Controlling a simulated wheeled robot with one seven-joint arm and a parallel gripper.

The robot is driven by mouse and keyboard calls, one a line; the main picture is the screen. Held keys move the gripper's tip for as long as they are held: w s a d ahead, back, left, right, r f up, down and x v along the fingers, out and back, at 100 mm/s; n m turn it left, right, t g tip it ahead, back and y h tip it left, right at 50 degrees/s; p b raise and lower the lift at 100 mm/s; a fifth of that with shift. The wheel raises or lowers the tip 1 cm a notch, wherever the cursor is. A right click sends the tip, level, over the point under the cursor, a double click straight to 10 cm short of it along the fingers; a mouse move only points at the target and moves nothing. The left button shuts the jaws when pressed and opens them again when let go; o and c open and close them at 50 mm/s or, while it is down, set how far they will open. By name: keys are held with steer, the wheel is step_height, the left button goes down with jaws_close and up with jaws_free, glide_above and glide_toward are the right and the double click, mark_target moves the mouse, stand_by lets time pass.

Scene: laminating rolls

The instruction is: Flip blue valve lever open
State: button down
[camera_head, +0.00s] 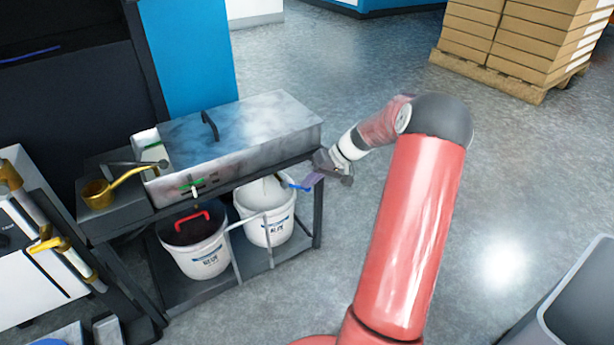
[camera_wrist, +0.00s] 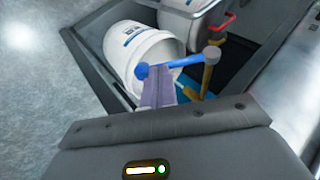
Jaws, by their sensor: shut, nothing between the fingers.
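The blue valve lever (camera_head: 299,187) is at the right end of the bench, above the right white bucket. In the wrist view the blue lever (camera_wrist: 180,64) runs from a round blue end at the left to a grey pivot (camera_wrist: 212,53) on a brass pipe (camera_wrist: 207,78). My gripper (camera_head: 314,180) is beside the lever at its right. Its purple fingers (camera_wrist: 158,83) are shut and empty in the wrist view. Their tips overlap the lever near its round end; whether they touch it I cannot tell.
The white buckets (camera_head: 265,228) (camera_head: 200,257) stand on the shelf below. A red lever (camera_head: 192,217) shows over the left bucket. A metal tank (camera_head: 240,132) stands on the bench.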

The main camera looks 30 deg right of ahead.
steer(key=a+f+m+t+y+b, duration=0.1)
steer(key=a+f+m+y+b, duration=0.2)
steer(key=y, duration=0.7)
steer(key=shift+a+f+t, duration=0.3)
steer(key=shift+a+f, duration=0.3)
steer(key=shift+f, duration=0.8)
steer(key=shift+s, duration=0.1)
